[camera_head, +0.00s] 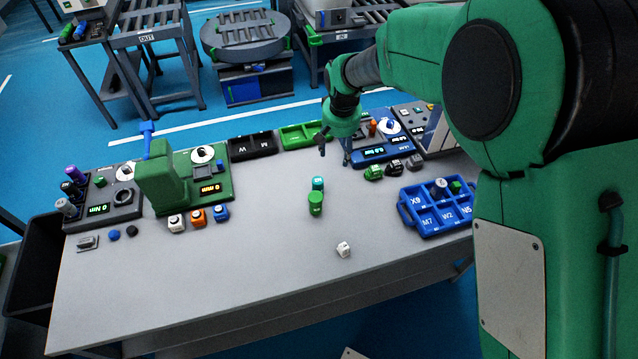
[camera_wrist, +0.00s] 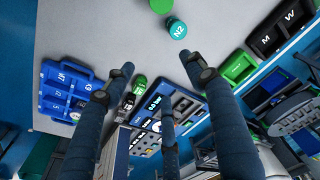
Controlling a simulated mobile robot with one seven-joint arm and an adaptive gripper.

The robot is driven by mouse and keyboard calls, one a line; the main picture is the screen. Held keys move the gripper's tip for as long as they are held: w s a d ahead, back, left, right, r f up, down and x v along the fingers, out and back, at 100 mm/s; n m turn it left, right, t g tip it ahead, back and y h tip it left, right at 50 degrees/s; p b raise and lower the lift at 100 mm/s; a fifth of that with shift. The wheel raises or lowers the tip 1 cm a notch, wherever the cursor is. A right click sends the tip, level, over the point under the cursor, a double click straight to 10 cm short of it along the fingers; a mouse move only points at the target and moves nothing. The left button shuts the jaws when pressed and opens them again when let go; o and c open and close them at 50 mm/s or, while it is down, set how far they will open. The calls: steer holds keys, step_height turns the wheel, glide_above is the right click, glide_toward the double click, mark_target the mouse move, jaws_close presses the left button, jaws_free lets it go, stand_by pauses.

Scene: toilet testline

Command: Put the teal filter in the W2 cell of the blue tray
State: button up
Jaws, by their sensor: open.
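The teal filter (camera_head: 318,184) stands on the grey table, just behind a green cylinder (camera_head: 316,203). In the wrist view the teal filter (camera_wrist: 177,28) shows the label N2 on its top. The blue tray (camera_head: 405,222) lies on the table's right side; its W2 cell (camera_head: 447,217) is the front middle one and looks empty. The tray also shows at the left of the wrist view (camera_wrist: 50,106). My gripper (camera_head: 335,158) is open and empty, with its fingers pointing down above the table, behind and slightly right of the teal filter.
Small items sit in the tray's back cells. Green and dark small blocks (camera_head: 373,173) lie between gripper and tray. A gauge station (camera_head: 376,152), a green bin (camera_head: 300,135) and a black M/W bin (camera_head: 253,145) line the back edge. A white block (camera_head: 344,249) lies in front; the table's front is mostly clear.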

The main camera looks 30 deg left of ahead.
glide_above(318, 180)
steer(key=s, duration=0.1)
step_height(318, 180, down, 6)
steer(key=shift+s+d+r+n, duration=0.2)
steer(key=shift+d+n, duration=0.1)
steer(key=shift+d, duration=0.1)
steer(key=shift+w+a+f, duration=0.1)
steer(key=shift+w+f, duration=0.05)
steer(key=shift+f, duration=1.25)
steer(key=shift+w+a+f, duration=0.1)
steer(key=shift+w+f, duration=0.05)
steer(key=shift+f, duration=1.3)
steer(key=shift+w+a+f, duration=0.1)
steer(key=shift+w+f, duration=0.05)
steer(key=shift+f, duration=1.25)
steer(key=shift+w+a+f+b, duration=0.15)
steer(key=shift+f+b, duration=0.2)
steer(key=shift+f, duration=0.95)
steer(key=shift+w+f+b, duration=0.1)
steer(key=shift+f+b, duration=0.25)
steer(key=shift+f, duration=0.95)
steer(key=c, duration=1.4)
